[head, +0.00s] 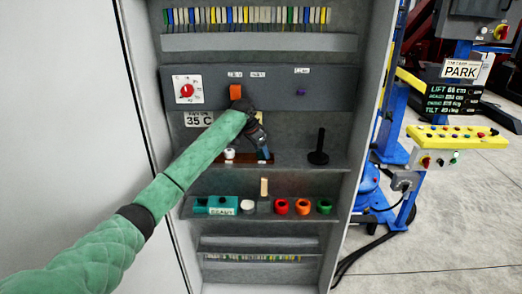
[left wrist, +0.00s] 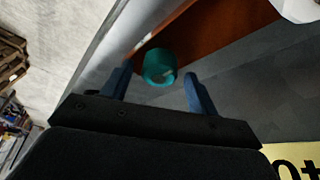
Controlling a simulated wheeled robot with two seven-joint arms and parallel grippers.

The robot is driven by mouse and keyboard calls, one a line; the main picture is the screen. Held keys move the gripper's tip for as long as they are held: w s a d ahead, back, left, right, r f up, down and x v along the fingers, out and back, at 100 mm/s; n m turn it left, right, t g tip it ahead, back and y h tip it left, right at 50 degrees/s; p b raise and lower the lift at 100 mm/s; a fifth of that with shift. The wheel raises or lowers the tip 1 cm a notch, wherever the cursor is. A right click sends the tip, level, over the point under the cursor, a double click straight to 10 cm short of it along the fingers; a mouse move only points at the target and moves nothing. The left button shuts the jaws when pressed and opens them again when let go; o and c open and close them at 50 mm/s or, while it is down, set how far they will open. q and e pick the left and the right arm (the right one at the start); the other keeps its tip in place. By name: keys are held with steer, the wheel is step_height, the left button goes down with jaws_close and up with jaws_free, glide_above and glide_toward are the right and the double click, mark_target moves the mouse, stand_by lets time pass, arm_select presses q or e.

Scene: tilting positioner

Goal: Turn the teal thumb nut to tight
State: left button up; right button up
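The teal thumb nut (left wrist: 160,66) shows in the left wrist view as a short ring at the end of a red-brown board (left wrist: 220,32). My left gripper (left wrist: 157,77) is open, with one blue finger on each side of the nut and a visible gap to both. Whether the fingertips reach the nut's depth I cannot tell. In the head view my left gripper (head: 264,153) is over the right end of the board (head: 243,157) on the cabinet's middle shelf. I cannot make out the nut there; the gripper seems to hide it. My right gripper is in neither view.
A white knob (head: 229,153) stands left of the gripper, and a black upright post (head: 318,150) to its right. An orange switch (head: 236,91) is on the panel above. The lower shelf holds a teal box (head: 214,205) and several coloured rings. Cabinet side walls flank the shelves.

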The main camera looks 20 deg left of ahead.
mark_target(258, 151)
arm_select(q)
steer(key=shift+s+a+r+b, duration=0.1)
steer(key=shift+a+r+b, duration=0.05)
steer(key=shift+r+b, duration=0.3)
steer(key=shift+b+v, duration=0.75)
steer(key=shift+v, duration=0.4)
steer(key=b+v, duration=0.1)
steer(key=v, duration=0.2)
steer(key=shift+b+v, duration=0.35)
steer(key=shift+v, duration=0.4)
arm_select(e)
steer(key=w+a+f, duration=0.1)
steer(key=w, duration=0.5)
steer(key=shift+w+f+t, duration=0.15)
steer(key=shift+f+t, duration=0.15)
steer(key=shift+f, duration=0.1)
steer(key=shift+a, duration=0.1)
